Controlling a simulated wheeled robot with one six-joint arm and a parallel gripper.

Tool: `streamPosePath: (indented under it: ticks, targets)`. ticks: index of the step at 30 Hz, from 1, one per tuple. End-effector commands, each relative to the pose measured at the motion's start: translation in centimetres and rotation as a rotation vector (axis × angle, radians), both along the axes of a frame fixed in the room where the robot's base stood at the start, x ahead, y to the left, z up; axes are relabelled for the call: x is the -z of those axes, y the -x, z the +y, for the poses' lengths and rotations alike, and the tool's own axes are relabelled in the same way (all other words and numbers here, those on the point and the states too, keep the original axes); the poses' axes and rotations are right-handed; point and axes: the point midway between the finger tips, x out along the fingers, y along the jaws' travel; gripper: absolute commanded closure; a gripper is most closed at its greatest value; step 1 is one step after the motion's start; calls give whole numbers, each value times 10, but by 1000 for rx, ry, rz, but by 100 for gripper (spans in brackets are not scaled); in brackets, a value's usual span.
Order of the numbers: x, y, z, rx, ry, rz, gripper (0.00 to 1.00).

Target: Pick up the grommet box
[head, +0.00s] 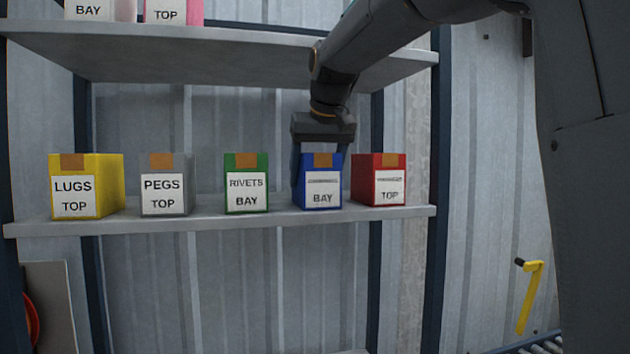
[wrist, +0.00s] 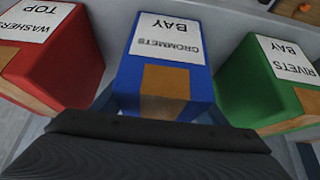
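The grommet box (head: 322,172) is blue with an orange-brown patch and a white label, and stands upright on the middle shelf. Its head-view label is blurred on top, with BAY below. In the wrist view the blue box (wrist: 160,58) reads GROMMETS and BAY, upside down. My gripper (head: 321,160) reaches down over this box from above and behind, with one finger at each side.
A red washers box (head: 392,163) stands close on the right. A green rivets box (head: 246,160) stands to the left, then a grey pegs box (head: 180,163) and a yellow lugs box (head: 108,185). An upper shelf (head: 200,48) holds more boxes above. Bare shelf shows between the boxes.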

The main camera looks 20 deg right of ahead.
Motion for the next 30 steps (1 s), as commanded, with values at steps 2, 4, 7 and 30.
streamPosePath:
  ticks: [2,4,7,30]
  targets:
    - [0,0,0,0,0,0,71]
    - [-1,0,0,0,0,-3,72]
    - [-1,0,0,0,0,-3,72]
    - [-36,27,0,-1,1,-5,72]
